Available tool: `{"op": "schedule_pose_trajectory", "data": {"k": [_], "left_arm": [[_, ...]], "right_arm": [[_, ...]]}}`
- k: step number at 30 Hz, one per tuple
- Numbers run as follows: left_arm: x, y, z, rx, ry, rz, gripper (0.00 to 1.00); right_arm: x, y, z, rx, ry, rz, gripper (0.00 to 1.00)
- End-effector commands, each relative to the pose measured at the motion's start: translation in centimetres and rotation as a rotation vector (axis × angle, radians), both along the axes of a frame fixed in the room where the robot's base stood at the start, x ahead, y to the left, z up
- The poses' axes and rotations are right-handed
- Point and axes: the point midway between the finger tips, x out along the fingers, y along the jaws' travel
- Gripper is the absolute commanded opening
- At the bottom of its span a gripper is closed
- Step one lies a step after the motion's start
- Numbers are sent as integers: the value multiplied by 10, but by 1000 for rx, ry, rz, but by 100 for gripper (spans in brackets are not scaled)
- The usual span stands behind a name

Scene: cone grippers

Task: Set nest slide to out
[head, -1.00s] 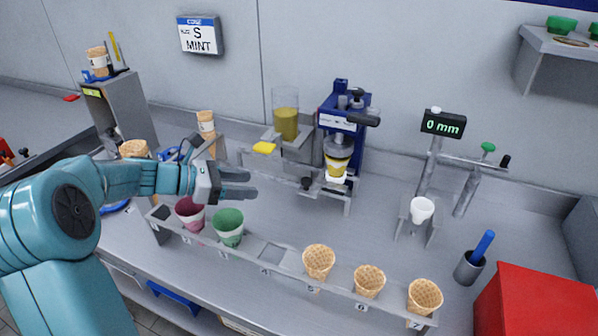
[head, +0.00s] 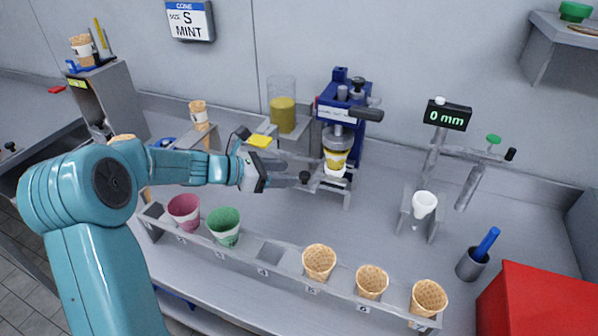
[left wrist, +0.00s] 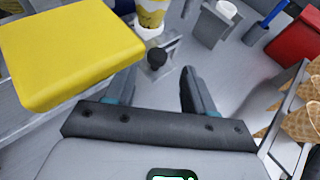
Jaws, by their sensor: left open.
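The nest slide appears to be the metal rail with a black knob (head: 305,177) in front of the blue press (head: 343,112). The knob also shows in the left wrist view (left wrist: 157,57), ahead of the fingers. A yellow-patterned cone cup (head: 336,160) sits under the press head. My left gripper (head: 297,172) is open, its fingers pointing right at the knob, close to it. In the left wrist view the open fingers (left wrist: 160,85) have nothing between them; I cannot tell whether they touch the knob. My right gripper is in neither view.
A yellow block (head: 259,141) is close beside my left gripper. A front rack (head: 270,252) holds pink and green cups and several waffle cones. A gauge reading 0 mm (head: 447,115), a white cup (head: 424,205) and a red box (head: 538,305) are to the right.

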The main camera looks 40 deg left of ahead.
Motion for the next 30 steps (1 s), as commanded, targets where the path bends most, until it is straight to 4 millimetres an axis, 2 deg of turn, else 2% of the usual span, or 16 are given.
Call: {"op": "schedule_pose_trajectory", "data": {"k": [3,9,19,20,24,25,30], "left_arm": [[20,-12,-9,-1,-1,-4,54],[40,-21,-18,0,-1,-1,54],[44,-22,-20,1,-1,1,54],[44,-22,-20,1,-1,1,51],[44,-22,-20,1,-1,1,5],[44,-22,-20,1,-1,1,0],[43,-21,-20,1,-2,1,0]], "right_arm": [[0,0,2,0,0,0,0],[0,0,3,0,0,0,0],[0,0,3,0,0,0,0],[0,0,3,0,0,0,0],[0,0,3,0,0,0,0],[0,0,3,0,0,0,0],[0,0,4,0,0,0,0]]}}
